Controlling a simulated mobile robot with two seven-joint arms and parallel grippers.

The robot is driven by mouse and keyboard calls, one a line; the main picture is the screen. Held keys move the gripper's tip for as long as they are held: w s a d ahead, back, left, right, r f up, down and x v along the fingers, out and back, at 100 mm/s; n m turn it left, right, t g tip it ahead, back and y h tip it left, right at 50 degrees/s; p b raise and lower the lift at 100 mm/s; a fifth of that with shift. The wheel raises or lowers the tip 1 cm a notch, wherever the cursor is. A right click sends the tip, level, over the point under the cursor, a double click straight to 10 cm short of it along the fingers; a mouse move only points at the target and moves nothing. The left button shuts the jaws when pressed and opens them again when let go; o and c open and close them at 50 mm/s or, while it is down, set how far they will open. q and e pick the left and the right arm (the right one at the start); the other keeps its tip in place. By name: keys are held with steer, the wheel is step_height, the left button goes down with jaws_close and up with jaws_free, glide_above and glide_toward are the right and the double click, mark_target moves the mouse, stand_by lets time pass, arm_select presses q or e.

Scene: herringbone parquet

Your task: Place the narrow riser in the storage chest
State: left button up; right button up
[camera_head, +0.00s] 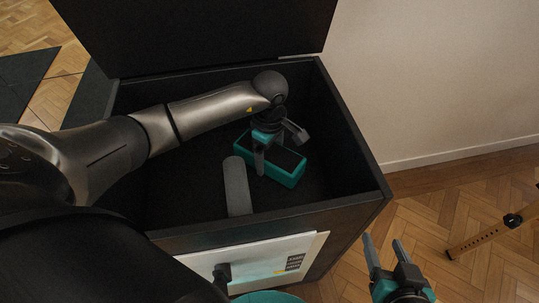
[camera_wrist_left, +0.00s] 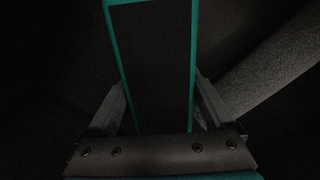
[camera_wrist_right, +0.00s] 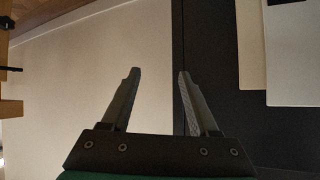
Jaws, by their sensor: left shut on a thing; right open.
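The narrow riser (camera_head: 285,177), a long teal-edged block with a dark inside, is low inside the black storage chest (camera_head: 370,160). My left gripper (camera_head: 279,155) reaches down into the chest and is shut on the riser. In the left wrist view the riser (camera_wrist_left: 150,60) lies between the two fingers, its teal sides running away from them. Whether its underside touches the chest floor cannot be told. My right gripper (camera_head: 384,243) is open and empty, outside the chest near its front right corner; its fingers (camera_wrist_right: 156,75) show apart in the right wrist view.
A grey cylinder (camera_head: 236,185) lies in the chest beside the riser. The chest's lid (camera_head: 200,35) stands raised at the back. A white panel (camera_head: 255,258) is on the chest front. A wooden strut (camera_head: 490,233) stands at the right over clear parquet.

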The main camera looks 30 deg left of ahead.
arm_select(q)
steer(key=shift+f, duration=0.15)
steer(key=o, duration=1.5)
